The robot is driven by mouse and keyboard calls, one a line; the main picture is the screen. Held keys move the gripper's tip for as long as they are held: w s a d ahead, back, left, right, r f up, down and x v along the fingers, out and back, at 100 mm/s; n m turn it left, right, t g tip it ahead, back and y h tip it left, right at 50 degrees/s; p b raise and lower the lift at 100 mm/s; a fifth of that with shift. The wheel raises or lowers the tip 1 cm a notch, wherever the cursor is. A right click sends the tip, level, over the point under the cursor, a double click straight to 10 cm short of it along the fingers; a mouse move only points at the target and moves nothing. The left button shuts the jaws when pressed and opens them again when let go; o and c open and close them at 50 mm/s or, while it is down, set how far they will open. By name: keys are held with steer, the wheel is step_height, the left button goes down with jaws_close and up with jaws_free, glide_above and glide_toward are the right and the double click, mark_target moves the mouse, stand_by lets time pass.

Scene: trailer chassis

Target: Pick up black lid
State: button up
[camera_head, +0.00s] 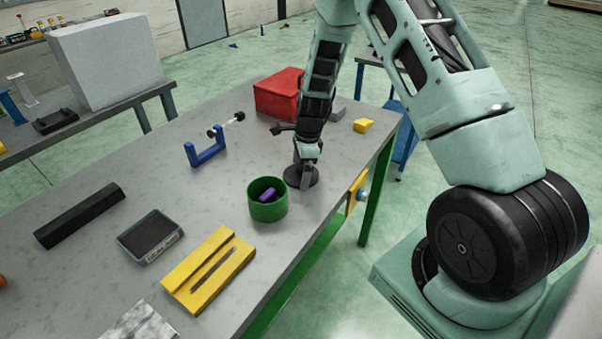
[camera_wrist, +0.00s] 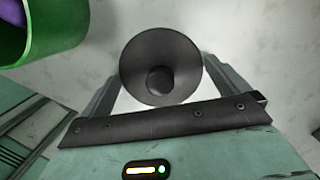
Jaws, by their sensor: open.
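The black lid (camera_head: 292,177) is a round dark disc with a knob in its middle. It lies on the grey table (camera_head: 225,120) near the right edge. In the wrist view the lid (camera_wrist: 160,62) lies between the spread fingers of my gripper (camera_wrist: 157,85), with its knob towards the camera. My gripper (camera_head: 306,180) is open, pointing down over the lid, and hides part of it in the head view. I cannot tell whether the fingers touch the lid.
A green round container (camera_head: 267,206) with a purple thing (camera_head: 268,195) inside stands just left of the lid. A red box (camera_head: 279,92) and a yellow block (camera_head: 363,125) lie behind. A blue clamp (camera_head: 207,153) and a yellow tray (camera_head: 195,285) are to the left.

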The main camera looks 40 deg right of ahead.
steer(key=c, duration=0.6)
